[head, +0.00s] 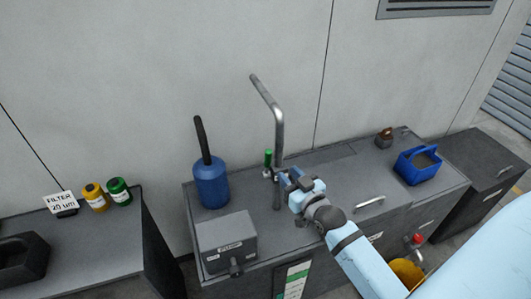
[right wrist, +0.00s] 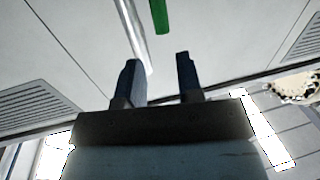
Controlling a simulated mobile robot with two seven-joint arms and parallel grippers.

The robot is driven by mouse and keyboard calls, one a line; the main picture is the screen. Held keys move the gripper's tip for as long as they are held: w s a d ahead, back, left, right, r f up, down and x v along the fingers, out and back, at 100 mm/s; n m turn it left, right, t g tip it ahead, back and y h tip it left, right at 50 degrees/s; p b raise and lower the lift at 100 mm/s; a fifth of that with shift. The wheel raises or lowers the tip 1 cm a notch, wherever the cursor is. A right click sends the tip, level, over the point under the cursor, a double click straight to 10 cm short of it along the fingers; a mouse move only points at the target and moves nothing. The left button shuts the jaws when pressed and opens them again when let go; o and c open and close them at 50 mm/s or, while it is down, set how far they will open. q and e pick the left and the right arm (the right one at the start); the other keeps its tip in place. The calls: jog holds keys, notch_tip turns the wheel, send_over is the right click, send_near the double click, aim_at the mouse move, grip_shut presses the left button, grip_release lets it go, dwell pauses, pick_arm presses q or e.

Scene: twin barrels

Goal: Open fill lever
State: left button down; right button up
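The fill lever shows as a small upright green handle (head: 268,157) beside a bent grey metal pipe (head: 265,95) that rises from the cabinet top. My right gripper (head: 281,178) is close to the pipe, just below and right of the green handle. In the right wrist view its two dark fingers (right wrist: 157,72) stand apart with nothing between them. The green handle (right wrist: 159,15) shows beyond the fingertips, with a visible gap, and the pipe (right wrist: 133,38) runs to its left. The valve under the handle is partly hidden by the gripper. My left gripper is not in view.
A blue canister with a black spout (head: 211,185) and a grey box (head: 227,243) stand left of the pipe. A blue carrier (head: 417,166) and a small brown object (head: 384,138) stand at the right. A yellow bucket (head: 408,273) is below in front.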

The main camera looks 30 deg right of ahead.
aim_at(270, 156)
jog(key=w+p, duration=0.1)
jog(key=w, duration=0.9)
jog(key=shift+w+d, duration=0.15)
jog(key=shift+w, duration=0.25)
grip_shut()
